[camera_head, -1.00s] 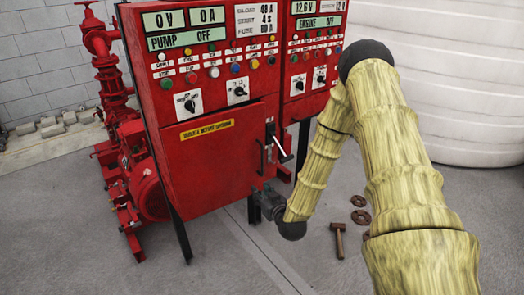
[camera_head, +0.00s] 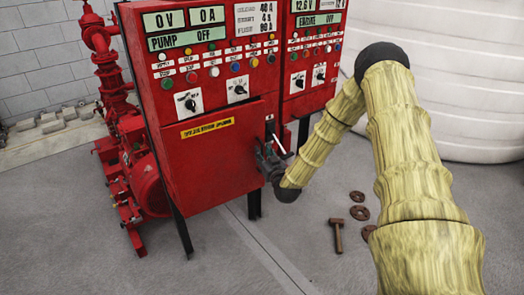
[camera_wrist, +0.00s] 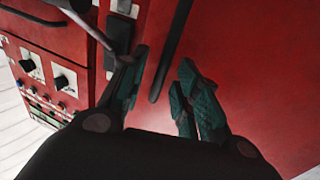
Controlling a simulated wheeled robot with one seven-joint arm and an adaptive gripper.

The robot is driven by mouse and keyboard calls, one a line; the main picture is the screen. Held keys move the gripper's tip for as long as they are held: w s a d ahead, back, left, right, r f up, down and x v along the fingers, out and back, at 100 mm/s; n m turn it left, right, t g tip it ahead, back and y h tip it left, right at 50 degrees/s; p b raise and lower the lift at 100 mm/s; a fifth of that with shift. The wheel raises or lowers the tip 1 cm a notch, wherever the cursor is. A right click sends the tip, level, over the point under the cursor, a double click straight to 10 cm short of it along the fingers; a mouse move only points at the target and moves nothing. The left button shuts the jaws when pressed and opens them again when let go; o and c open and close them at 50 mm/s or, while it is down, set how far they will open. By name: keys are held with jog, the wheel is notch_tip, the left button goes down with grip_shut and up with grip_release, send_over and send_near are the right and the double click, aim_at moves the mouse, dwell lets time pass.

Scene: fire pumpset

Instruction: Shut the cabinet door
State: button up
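The cabinet door (camera_head: 212,165) is the red lower panel with a yellow label on the front of the red pump cabinet. It fills the right of the wrist view (camera_wrist: 255,70). I cannot tell whether a gap shows at its edge. A dark bar handle (camera_wrist: 173,50) stands on the red face. A metal lever on a dark latch plate (camera_wrist: 119,38) is left of the bar. My gripper (camera_head: 268,160) is at the door's right edge, in front of the handle. In the wrist view its fingers (camera_wrist: 160,85) are apart, with the bar's lower end between them; contact is unclear.
The control panel with knobs and buttons (camera_head: 212,70) is above the door. Red pump piping (camera_head: 130,165) stands left. A hammer (camera_head: 337,235) and rusty rings (camera_head: 359,212) lie on the floor at right. A large white tank (camera_head: 455,80) stands behind. The front floor is clear.

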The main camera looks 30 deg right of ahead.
jog(key=shift+x, duration=1.05)
jog(key=shift+c, duration=0.5)
grip_shut()
jog(key=shift+w, duration=0.1)
